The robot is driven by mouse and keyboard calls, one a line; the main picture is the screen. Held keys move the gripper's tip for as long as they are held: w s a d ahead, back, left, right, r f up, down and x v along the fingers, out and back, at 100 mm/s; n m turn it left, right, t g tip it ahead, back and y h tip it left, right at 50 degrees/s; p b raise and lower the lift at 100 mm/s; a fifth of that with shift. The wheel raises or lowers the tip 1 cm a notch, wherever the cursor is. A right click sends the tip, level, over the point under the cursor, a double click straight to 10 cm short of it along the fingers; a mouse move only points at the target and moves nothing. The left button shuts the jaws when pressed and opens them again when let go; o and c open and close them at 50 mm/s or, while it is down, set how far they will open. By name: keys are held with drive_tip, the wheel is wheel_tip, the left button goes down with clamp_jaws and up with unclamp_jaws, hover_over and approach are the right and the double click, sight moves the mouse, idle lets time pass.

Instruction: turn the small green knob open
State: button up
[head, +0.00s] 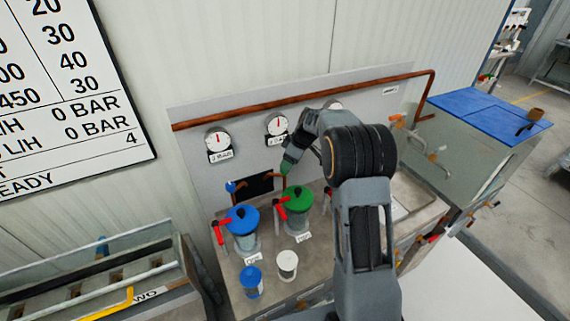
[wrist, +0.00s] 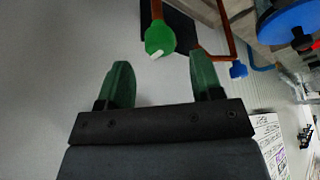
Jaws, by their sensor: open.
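The small green knob (wrist: 160,36) shows in the wrist view on a copper pipe, with a pale mark on its face. It lies beyond the fingertips, in line with the gap between them. My gripper (wrist: 160,75) is open and empty, its two green fingers apart and not touching the knob. In the head view my gripper (head: 288,158) is close to the panel, above the pump with the green lid. There the green at the fingertips blends with the knob, so I cannot separate them clearly.
A small blue knob (wrist: 238,69) sits on a nearby pipe. The blue-lidded pump (head: 241,219) and green-lidded pump (head: 298,198) with red handles stand below. Gauges (head: 218,140) and a long copper pipe (head: 250,107) line the panel. A white cup (head: 287,265) stands in front.

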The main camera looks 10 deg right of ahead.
drive_tip(key=shift+p+x, duration=0.4)
drive_tip(key=shift+x, duration=1.5)
drive_tip(key=shift+c, duration=0.3)
drive_tip(key=c, duration=0.8)
drive_tip(key=shift+c, duration=0.2)
